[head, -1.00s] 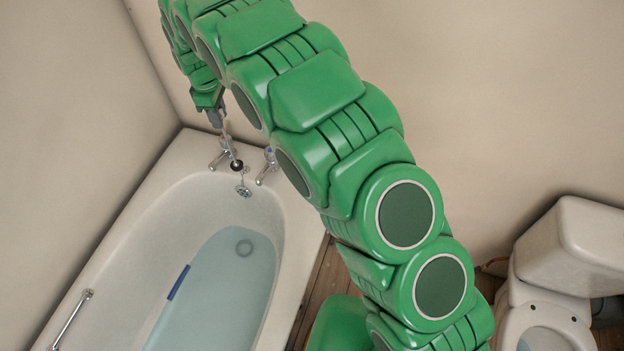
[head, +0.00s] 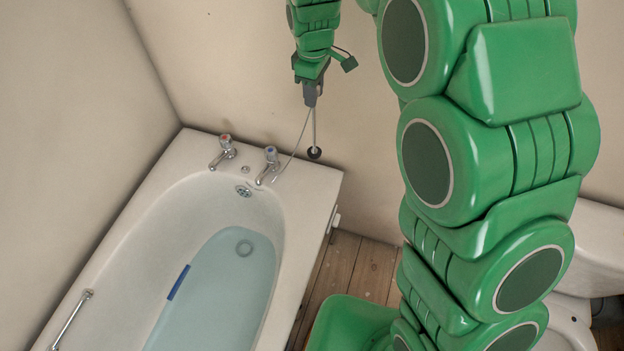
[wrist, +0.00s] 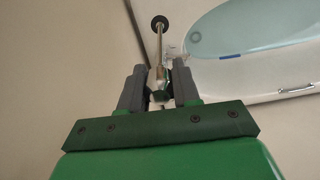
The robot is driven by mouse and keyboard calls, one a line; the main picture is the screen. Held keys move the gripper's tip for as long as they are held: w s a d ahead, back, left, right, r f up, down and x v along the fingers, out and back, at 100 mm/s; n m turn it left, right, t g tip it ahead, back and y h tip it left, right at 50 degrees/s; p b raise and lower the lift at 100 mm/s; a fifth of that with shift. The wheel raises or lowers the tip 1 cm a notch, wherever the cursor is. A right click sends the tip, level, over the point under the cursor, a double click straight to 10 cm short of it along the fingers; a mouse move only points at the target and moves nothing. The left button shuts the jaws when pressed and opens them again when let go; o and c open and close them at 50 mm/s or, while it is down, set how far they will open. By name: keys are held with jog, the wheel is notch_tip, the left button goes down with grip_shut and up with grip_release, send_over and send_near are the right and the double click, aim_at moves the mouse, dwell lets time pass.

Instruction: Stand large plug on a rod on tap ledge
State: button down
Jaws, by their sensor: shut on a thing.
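My gripper (head: 311,92) is shut on the upper end of a pale rod with a dark round plug (head: 314,153) at its lower end. The rod hangs close to upright below the fingers. In the head view the plug appears over the right part of the tap ledge (head: 318,174), right of the blue-marked tap; I cannot tell whether it touches. The wrist view also shows my gripper (wrist: 160,84) and the plug (wrist: 160,23) at the far end of the rod. A thin chain or cord (head: 294,152) runs from near the gripper down to the ledge by the tap.
A red-marked tap (head: 225,148) and a blue-marked tap (head: 270,163) stand on the ledge. The bath (head: 130,217) holds water (head: 222,290), with a blue strip (head: 178,282) at its left side. The wall is close behind the ledge.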

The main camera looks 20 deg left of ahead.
jog(key=s+d+f+n, duration=0.55)
jog(key=s+n, duration=0.25)
jog(key=n, duration=0.3)
send_over(314, 152)
notch_tip(314, 152, down, 5)
jog(key=f, duration=0.1)
jog(key=w+f, duration=0.1)
jog(key=w+a+f, duration=0.1)
jog(key=shift+f, duration=0.35)
jog(key=shift+w+a+f, duration=0.1)
jog(key=shift+w+f, duration=0.1)
jog(key=shift+f, duration=0.6)
jog(key=shift+w+a+f, duration=0.15)
jog(key=shift+w+f, duration=0.05)
jog(key=shift+f, duration=0.55)
jog(key=shift+w+a+f, duration=0.1)
jog(key=shift+w+f, duration=0.1)
jog(key=shift+f, duration=0.7)
jog(key=c, duration=0.8)
grip_release()
